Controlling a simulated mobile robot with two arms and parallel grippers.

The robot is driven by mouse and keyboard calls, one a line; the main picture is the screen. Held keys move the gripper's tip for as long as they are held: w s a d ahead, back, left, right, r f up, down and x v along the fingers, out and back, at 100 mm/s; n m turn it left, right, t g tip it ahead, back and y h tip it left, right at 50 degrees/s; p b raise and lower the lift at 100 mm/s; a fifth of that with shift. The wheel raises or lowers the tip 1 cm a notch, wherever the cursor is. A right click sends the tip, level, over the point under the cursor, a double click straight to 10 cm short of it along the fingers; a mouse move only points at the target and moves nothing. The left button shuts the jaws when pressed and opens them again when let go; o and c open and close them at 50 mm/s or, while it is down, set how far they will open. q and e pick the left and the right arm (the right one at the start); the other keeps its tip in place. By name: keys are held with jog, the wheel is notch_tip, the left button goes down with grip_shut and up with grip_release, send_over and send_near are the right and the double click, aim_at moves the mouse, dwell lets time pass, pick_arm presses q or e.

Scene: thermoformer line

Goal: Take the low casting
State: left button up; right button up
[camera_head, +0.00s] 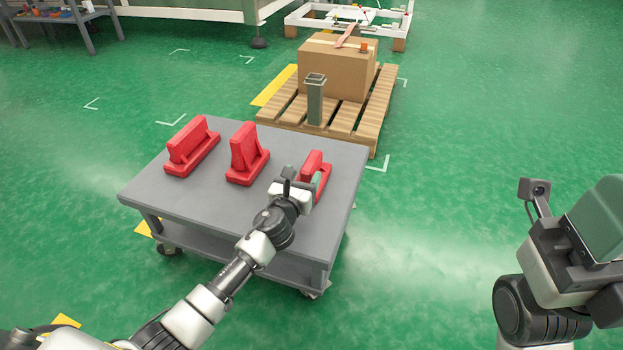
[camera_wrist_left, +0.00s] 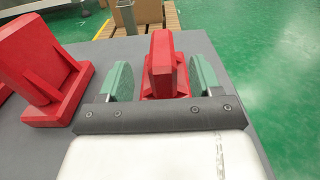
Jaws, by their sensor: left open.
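Three red castings stand on a grey cart top (camera_head: 225,205). The right casting (camera_head: 314,166) looks the lowest, though my left gripper partly hides it in the head view. My left gripper (camera_head: 302,180) is open at this casting. In the left wrist view the casting (camera_wrist_left: 162,65) stands between the two green fingers, with a gap at the left finger; contact at the right finger is unclear. The middle casting (camera_head: 247,153) is taller, and the left casting (camera_head: 192,146) is long. My right gripper (camera_head: 598,218) is at the right edge, partly cut off; its jaws are unclear.
Behind the cart, a wooden pallet (camera_head: 349,137) holds a cardboard box (camera_head: 334,69) and a grey-green post (camera_head: 315,100). Another red casting (camera_wrist_left: 40,65) stands left of the fingers in the wrist view. The green floor right of the cart is clear.

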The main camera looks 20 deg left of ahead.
aim_at(310, 164)
pick_arm(q)
jog(key=w+b, duration=0.1)
jog(key=w, duration=0.1)
jog(key=w+b, duration=0.1)
jog(key=w, duration=0.1)
jog(key=shift+d+f, duration=0.15)
jog(key=shift+d, duration=0.05)
jog(key=shift+w, duration=0.45)
jog(key=shift+r, duration=0.2)
grip_shut()
jog(key=shift+r, duration=0.15)
